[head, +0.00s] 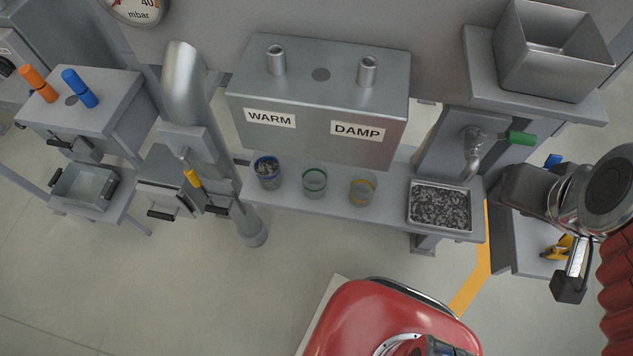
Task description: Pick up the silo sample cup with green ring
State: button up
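The sample cup with the green ring (314,183) is a clear cup standing upright on the grey shelf (335,206), below the box with WARM and DAMP labels. It looks empty. It is the middle of three cups, between a blue-ringed cup (267,172) holding dark grains and a yellow-ringed cup (362,188) that looks empty. My gripper (568,284) is at the far right, well away from the cups. Its fingers cannot be made out clearly, and I see nothing held in it.
A tray of dark grains (440,226) sits right of the cups, below a green-handled tap (475,150). The labelled box (320,98) overhangs behind the cups. A chute pipe (184,90) stands left. My red body is in front, with open floor between.

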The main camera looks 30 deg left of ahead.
aim_at(314, 175)
jog(key=z, duration=0.05)
jog(key=k, duration=1.25)
jog(key=u, duration=1.6)
jog(key=i, duration=1)
jog(key=u, duration=0.1)
